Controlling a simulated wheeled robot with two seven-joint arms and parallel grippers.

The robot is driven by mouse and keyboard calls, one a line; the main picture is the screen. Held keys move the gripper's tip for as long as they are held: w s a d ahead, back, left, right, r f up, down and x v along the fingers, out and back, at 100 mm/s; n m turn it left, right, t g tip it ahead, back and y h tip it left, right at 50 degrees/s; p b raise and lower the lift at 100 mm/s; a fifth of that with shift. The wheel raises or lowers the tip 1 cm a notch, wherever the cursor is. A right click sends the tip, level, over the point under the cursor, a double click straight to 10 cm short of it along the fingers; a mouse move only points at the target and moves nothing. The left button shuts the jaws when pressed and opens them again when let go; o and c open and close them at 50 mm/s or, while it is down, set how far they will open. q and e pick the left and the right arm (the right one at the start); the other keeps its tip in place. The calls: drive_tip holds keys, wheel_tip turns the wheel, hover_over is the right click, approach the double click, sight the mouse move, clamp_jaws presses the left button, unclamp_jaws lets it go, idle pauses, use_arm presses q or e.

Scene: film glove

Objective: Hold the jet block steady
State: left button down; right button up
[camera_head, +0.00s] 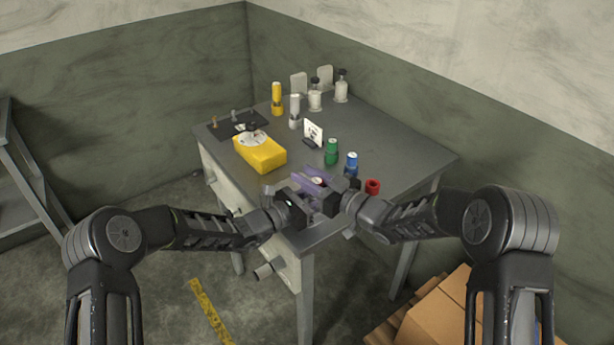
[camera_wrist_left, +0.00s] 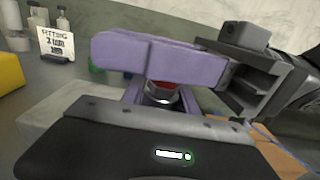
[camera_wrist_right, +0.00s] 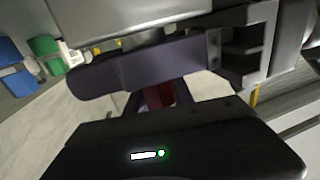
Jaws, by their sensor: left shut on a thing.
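The jet block (camera_head: 317,181) is a small piece with a pale round top, between my two grippers over the table's near corner. In the left wrist view it shows as a silver ring with red inside (camera_wrist_left: 160,92). My left gripper (camera_head: 308,184), with purple fingers, is shut on it. My right gripper (camera_head: 325,186) comes in from the other side, close against the left one. In the right wrist view a dark red part (camera_wrist_right: 158,97) shows behind its purple finger. Whether the right fingers touch it is hidden. Most of the block is covered by the fingers.
A yellow box (camera_head: 262,154) with a white dial stands left on the grey table (camera_head: 385,135). Cardboard boxes (camera_head: 440,312) lie at lower right.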

clamp_jaws()
drive_tip(key=shift+r, duration=0.55)
idle(0.6)
drive_tip(key=shift+r, duration=2.2)
drive_tip(key=shift+r, duration=0.15)
wheel_tip(320, 180, up, 3)
drive_tip(key=shift+f, duration=0.15)
